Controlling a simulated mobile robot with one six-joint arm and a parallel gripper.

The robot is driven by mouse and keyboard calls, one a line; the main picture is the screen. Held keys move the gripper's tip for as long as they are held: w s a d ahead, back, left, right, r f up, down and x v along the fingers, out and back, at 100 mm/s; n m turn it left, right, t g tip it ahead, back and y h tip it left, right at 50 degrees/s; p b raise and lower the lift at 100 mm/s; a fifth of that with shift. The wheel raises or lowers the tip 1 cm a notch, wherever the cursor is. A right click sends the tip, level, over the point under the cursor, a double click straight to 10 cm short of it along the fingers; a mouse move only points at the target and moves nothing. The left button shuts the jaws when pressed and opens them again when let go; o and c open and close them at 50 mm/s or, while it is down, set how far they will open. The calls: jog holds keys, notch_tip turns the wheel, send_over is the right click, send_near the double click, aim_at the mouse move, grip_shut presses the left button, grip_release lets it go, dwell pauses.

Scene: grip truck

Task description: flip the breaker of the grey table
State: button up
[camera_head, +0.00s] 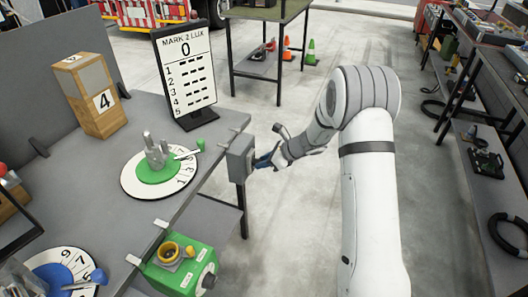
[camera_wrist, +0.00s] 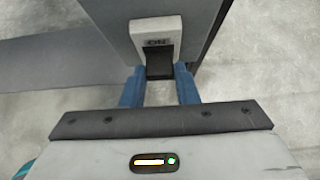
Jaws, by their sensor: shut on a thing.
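The grey table (camera_head: 85,190) fills the left of the head view. The breaker is a grey box (camera_head: 239,158) fixed at its right edge. In the wrist view the breaker's pale switch plate (camera_wrist: 157,33) reads "ON" above a black switch lever (camera_wrist: 159,66). My gripper (camera_head: 262,160) reaches the box's right face from the right. In the wrist view its blue fingers (camera_wrist: 159,80) stand on either side of the lever, shut on it.
On the table stand a scoreboard (camera_head: 184,72) showing 0, a wooden box (camera_head: 92,98) marked 4 and a green dial (camera_head: 158,172). A green box (camera_head: 180,265) is at the front edge. A shelf (camera_head: 484,190) stands at right. Open floor lies between.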

jog(key=shift+w+a+r+g+h+p, duration=0.15)
jog(key=shift+r+h+p, duration=0.3)
jog(key=shift+p, duration=0.85)
jog(key=shift+a+r+g+h+p, duration=0.1)
jog(key=shift+r+g+h+p, duration=0.25)
jog(key=shift+p, duration=0.95)
jog(key=shift+r+h+p, duration=0.1)
jog(key=shift+h+p, duration=0.3)
jog(key=shift+p, duration=0.45)
jog(key=shift+w+a+h+p, duration=0.15)
jog(key=shift+h+p, duration=0.15)
jog(key=shift+p, duration=0.2)
jog(key=o, duration=1)
jog(key=shift+f, duration=0.2)
jog(key=v, duration=0.8)
jog(key=shift+f, duration=0.1)
